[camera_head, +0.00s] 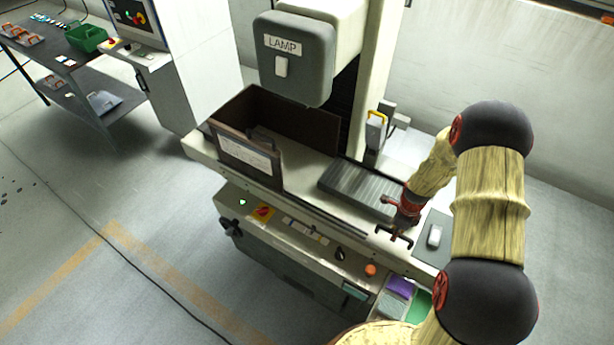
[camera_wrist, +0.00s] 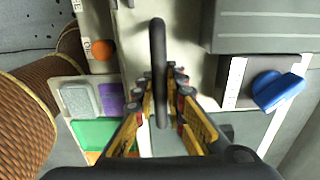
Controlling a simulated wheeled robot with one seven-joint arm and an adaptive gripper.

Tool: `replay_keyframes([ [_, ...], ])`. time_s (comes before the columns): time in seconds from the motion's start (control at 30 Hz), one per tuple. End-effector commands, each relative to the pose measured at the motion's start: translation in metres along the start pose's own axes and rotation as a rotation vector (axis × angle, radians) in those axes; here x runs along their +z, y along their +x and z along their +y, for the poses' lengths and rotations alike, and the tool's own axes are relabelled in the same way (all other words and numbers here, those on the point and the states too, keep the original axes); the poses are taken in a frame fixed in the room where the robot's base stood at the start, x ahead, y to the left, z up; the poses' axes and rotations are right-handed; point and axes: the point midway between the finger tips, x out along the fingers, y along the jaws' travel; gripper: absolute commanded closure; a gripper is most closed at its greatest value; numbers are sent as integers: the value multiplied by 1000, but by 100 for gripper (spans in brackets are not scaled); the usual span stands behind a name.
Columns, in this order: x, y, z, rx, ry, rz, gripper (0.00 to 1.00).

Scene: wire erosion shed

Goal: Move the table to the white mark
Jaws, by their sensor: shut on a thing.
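The table is the long light machine slide with a grey ribbed plate (camera_head: 355,188) on it, right of the middle in the head view. A dark bar handle (camera_head: 394,238) stands at its right end. My gripper (camera_head: 401,222) is at that handle. In the wrist view the dark handle (camera_wrist: 157,50) runs between the fingers of my gripper (camera_wrist: 166,88), which is shut on it. A white strip (camera_wrist: 233,82) shows beside a blue knob (camera_wrist: 278,91) in the wrist view. I cannot tell whether this strip is the white mark.
A brown open-topped guard (camera_head: 247,155) stands on the left part of the machine, under the grey lamp housing (camera_head: 293,60). The front panel carries an orange button (camera_head: 370,270). Small purple (camera_head: 399,287) and green trays lie near my arm.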

Motion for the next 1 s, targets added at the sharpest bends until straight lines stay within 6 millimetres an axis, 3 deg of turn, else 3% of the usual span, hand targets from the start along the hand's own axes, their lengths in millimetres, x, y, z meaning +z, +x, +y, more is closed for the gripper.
replay_keyframes([
  [1.0, 29, -1, -2, -4, -1, -2, 100],
])
